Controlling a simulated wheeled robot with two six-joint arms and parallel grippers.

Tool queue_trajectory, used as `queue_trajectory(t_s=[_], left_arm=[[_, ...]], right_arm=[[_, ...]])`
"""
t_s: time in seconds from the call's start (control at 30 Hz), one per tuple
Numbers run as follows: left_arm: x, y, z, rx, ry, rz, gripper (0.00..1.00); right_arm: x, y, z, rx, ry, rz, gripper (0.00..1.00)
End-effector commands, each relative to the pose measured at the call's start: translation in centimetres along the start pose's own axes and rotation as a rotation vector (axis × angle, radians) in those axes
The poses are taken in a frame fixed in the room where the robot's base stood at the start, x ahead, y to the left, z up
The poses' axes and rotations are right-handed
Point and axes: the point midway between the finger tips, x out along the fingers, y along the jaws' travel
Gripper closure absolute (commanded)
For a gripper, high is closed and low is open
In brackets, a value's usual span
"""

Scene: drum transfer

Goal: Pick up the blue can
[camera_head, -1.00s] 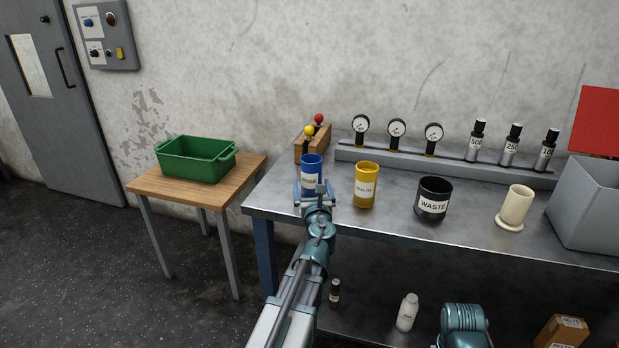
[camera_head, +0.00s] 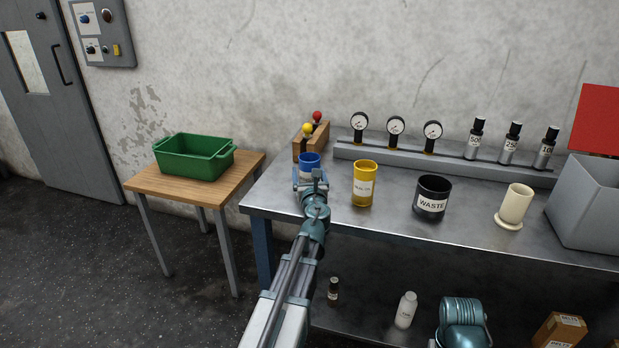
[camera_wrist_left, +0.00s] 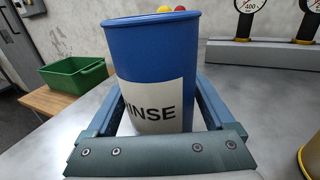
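The blue can (camera_head: 309,161), labelled RINSE, stands upright near the left end of the metal bench. It fills the middle of the left wrist view (camera_wrist_left: 150,60). My left gripper (camera_head: 310,182) is at the can, with one finger on each side of it. In the left wrist view the fingers (camera_wrist_left: 160,105) are spread wide, with small gaps seeming to show beside the can's lower wall. The gripper hides the can's lower part in the head view. My right gripper is out of view; only part of my right arm shows at the bottom.
The yellow can (camera_head: 364,184) stands close to the right, then the black WASTE can (camera_head: 433,198) and a cream cup (camera_head: 515,205). A block with yellow and red knobs (camera_head: 311,143) is behind. A green bin (camera_head: 194,157) sits on the wooden side table (camera_head: 140,183) at left.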

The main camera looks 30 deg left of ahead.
Motion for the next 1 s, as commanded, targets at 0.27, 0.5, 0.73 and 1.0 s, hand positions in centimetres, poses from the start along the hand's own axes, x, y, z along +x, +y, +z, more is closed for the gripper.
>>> queue_trajectory(t_s=[0.27,0.5,0.73,1.0], left_arm=[[-0.02,-0.02,0.00,0.000,0.000,0.000,0.65],[-0.02,-0.02,0.01,0.000,0.000,0.000,1.00],[-0.02,-0.03,0.03,0.000,0.000,0.000,1.00],[-0.03,-0.10,0.33,0.000,0.000,0.000,1.00]], right_arm=[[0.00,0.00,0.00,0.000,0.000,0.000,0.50],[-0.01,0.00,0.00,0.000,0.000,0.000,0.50],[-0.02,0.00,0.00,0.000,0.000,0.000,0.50],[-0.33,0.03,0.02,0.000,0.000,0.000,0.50]])
